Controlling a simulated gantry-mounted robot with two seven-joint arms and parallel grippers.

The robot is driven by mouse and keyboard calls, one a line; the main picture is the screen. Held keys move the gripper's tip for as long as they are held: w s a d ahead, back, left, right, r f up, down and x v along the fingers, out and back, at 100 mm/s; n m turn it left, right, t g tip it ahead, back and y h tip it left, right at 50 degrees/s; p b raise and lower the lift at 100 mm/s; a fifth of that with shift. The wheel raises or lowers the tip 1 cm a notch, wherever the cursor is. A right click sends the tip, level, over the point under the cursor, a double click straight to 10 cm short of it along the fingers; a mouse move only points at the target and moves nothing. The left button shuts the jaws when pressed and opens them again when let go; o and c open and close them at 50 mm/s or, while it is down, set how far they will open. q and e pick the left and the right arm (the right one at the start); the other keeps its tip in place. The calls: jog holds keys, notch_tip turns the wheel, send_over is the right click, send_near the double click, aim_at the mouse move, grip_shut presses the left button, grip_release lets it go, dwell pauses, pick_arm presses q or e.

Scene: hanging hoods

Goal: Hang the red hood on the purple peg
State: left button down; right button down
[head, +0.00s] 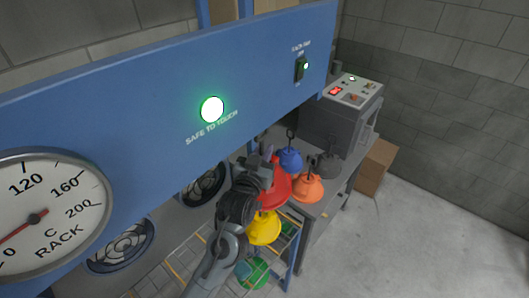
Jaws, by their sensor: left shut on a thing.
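The red hood (281,190) is in the middle of the head view, partly hidden behind my left gripper. My left gripper (265,168) is at the top of the red hood and is shut on it; the exact grip is hard to see at this size. I cannot make out a purple peg in this view. My right gripper is not in view.
A blue hood (291,160), an orange hood (308,188) and a grey hood (327,165) are close on the right. A yellow hood (264,229) and a green thing (252,271) are lower. A blue panel (150,90) with a gauge crosses the upper left.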

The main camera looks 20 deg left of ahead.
pick_arm(q)
jog(key=shift+a, duration=0.15)
jog(key=shift+w+a+r, duration=0.1)
jog(key=shift+w+a, duration=0.05)
jog(key=shift+a, duration=0.2)
jog(key=shift+w+a, duration=0.25)
jog(key=shift+a, duration=0.4)
jog(key=shift+w+a, duration=0.2)
jog(key=shift+a, duration=0.45)
jog(key=shift+w+a, duration=0.1)
jog(key=shift+a, duration=0.25)
jog(key=shift+f, duration=0.55)
jog(key=shift+f+b, duration=0.5)
jog(key=shift+f, duration=0.1)
dwell(0.4)
